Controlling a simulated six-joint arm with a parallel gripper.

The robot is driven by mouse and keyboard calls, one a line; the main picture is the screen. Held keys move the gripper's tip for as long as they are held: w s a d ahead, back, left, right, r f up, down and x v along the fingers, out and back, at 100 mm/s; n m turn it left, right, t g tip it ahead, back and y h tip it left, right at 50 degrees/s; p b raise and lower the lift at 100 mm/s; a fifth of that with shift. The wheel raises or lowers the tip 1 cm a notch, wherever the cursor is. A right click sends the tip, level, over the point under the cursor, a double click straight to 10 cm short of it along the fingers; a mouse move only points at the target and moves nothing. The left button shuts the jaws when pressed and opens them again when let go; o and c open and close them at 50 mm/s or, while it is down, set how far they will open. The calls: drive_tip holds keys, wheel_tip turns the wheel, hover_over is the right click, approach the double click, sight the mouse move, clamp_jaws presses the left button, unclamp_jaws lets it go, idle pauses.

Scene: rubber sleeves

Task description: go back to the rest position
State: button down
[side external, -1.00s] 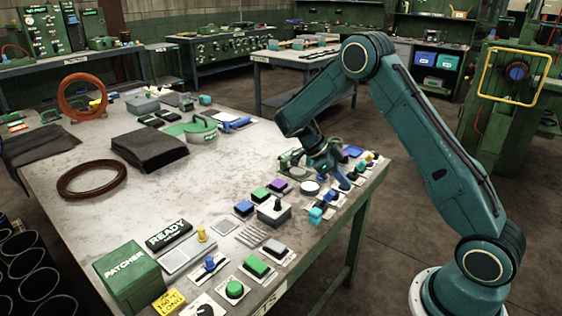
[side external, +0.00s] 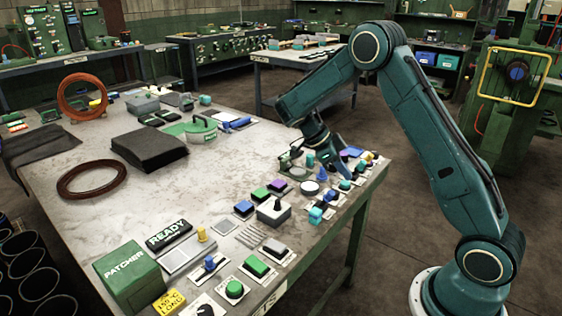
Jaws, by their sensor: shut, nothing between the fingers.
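My gripper (side external: 341,169) is shut and empty. It points down over the right part of the workbench (side external: 215,195), close above a cluster of small coloured controls. Its fingertips are small and partly merge with the controls behind them, so the exact gap to them cannot be told. My arm reaches in from the right and is bent high at the elbow.
Buttons and knobs line the bench's right edge, including a green button (side external: 234,289) and a white round disc (side external: 310,187). A green PATCHER box (side external: 128,277), a dark folded cloth (side external: 149,150) and a brown ring (side external: 92,179) lie farther left. The bench middle is clear.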

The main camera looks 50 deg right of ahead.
drive_tip(key=s+a+r+n+t+y, duration=0.1)
drive_tip(key=s+a+r+n+t, duration=0.25)
drive_tip(key=r+n, duration=0.35)
drive_tip(key=s+a+r+n+t, duration=0.2)
drive_tip(key=a+r+n+t, duration=0.15)
drive_tip(key=r+n, duration=0.35)
drive_tip(key=s+a+r+n+t+y, duration=0.2)
drive_tip(key=s+a+n+t, duration=0.3)
drive_tip(key=s+a+n, duration=0.6)
drive_tip(key=shift+s+a+r+n+y, duration=0.2)
drive_tip(key=shift+s+n+y, duration=0.25)
drive_tip(key=shift+n, duration=1.65)
drive_tip(key=shift+w, duration=0.1)
